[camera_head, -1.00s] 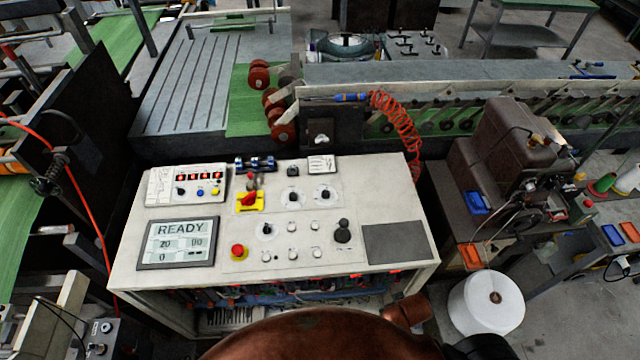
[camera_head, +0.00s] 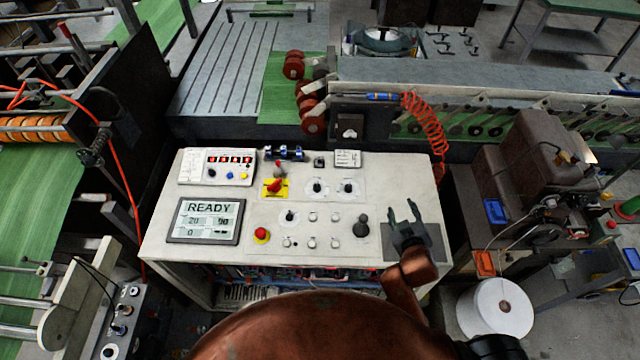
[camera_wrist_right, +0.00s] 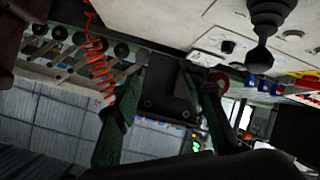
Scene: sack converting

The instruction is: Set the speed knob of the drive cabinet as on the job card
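The drive cabinet (camera_head: 275,255) is a white console with a sloped panel and a grey display (camera_head: 206,221) reading READY. Black round knobs sit on pale dials: two in the upper row, left (camera_head: 317,187) and right (camera_head: 347,187), and one lower (camera_head: 290,216). Their labels are too small to read, so I cannot tell which is the speed knob. A small white card (camera_head: 347,158) with print at the panel's back edge may be the job card. My right gripper (camera_head: 403,207) is open and empty above the panel's right end. It also shows open in the right wrist view (camera_wrist_right: 160,78). My left gripper is out of view.
A black joystick-like knob (camera_head: 361,226) stands just left of my right gripper. A coiled red hose (camera_head: 425,125) hangs behind the right side. A white roll (camera_head: 496,308) stands at lower right.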

